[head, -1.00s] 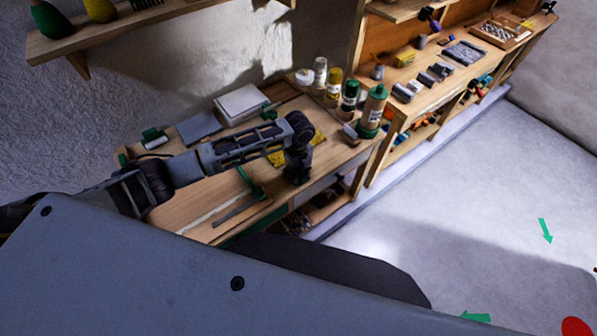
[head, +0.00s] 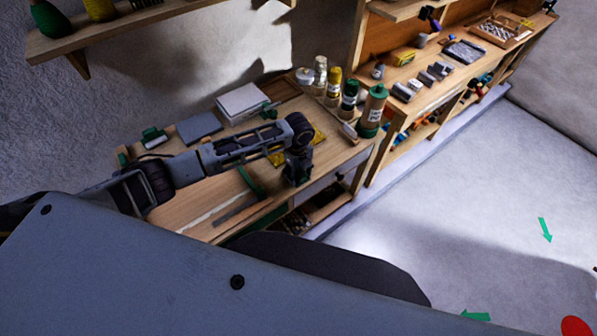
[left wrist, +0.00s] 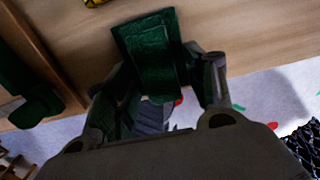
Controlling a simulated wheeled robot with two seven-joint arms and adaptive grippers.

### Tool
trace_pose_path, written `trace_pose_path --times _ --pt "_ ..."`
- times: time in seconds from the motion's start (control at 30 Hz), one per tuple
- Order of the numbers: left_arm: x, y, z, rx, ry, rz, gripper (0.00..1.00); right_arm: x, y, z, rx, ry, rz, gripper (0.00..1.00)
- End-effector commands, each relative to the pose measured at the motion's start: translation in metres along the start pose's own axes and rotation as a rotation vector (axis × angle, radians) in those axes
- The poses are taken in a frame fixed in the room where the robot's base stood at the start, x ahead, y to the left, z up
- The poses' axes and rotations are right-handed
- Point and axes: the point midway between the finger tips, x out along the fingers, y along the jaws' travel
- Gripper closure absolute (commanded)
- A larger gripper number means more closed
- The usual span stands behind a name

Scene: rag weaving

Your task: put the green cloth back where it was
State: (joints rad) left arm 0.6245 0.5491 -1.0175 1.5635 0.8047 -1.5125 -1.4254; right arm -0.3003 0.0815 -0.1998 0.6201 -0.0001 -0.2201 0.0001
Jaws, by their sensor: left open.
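A dark green folded cloth (left wrist: 148,50) shows in the left wrist view, at the front edge of the wooden table (left wrist: 235,40). The fingers of my left gripper (left wrist: 165,78) are open on both sides of its near end; whether they touch it is unclear. In the head view my left gripper (head: 298,174) points down at the table's right front edge, and the cloth is mostly hidden by it. My right gripper is not in view.
Several bottles (head: 350,95) stand behind the gripper at the table's right back. A white box (head: 242,102), a grey slab (head: 198,127) and a yellow piece (head: 312,138) lie on the table.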

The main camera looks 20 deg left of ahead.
Motion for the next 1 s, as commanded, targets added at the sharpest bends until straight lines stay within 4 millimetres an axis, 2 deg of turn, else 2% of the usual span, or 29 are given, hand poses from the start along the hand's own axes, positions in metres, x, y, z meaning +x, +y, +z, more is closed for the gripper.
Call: trace_pose_path --times 0.17,0.37,1.0 --pt "-0.004 0.000 0.000 0.000 -0.001 -0.001 0.45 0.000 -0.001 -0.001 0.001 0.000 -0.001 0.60" --pt "-0.020 -0.001 0.001 0.000 -0.002 -0.003 0.45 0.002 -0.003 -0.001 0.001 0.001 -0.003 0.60" --pt "-0.108 -0.001 0.001 0.000 -0.001 -0.001 0.45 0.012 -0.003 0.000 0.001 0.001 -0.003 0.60"
